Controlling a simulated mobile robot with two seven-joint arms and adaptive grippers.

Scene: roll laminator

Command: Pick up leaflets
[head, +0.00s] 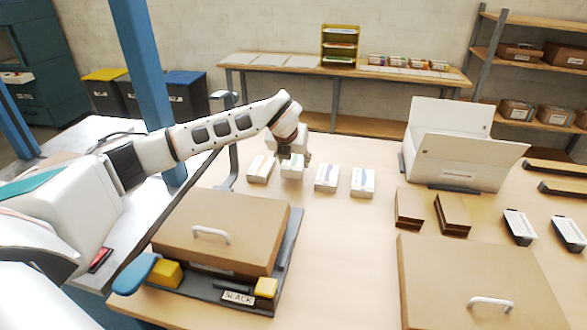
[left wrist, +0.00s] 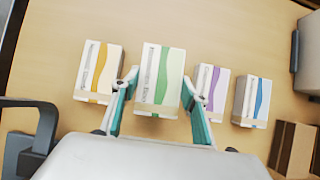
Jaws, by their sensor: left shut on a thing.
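Several leaflet packs stand in a row on the table. In the left wrist view they are the yellow-striped pack (left wrist: 98,72), the green-striped pack (left wrist: 160,78), the purple-striped pack (left wrist: 211,88) and the blue-striped pack (left wrist: 252,101). The head view shows the end pack (head: 260,169), two packs on the right (head: 327,178) (head: 363,182) and the green-striped pack (head: 291,171) under my left gripper (head: 293,156). My left gripper is shut on the green-striped pack, with a finger on each side. It looks larger than its neighbours; whether it is clear of the table, I cannot tell. My right gripper is out of view.
A brown boxed machine lid (head: 220,233) on a dark base sits at the front left. A white open box (head: 455,160) stands at the back right. Brown stacks (head: 410,207) and another brown lid (head: 480,275) are on the right. The table middle is clear.

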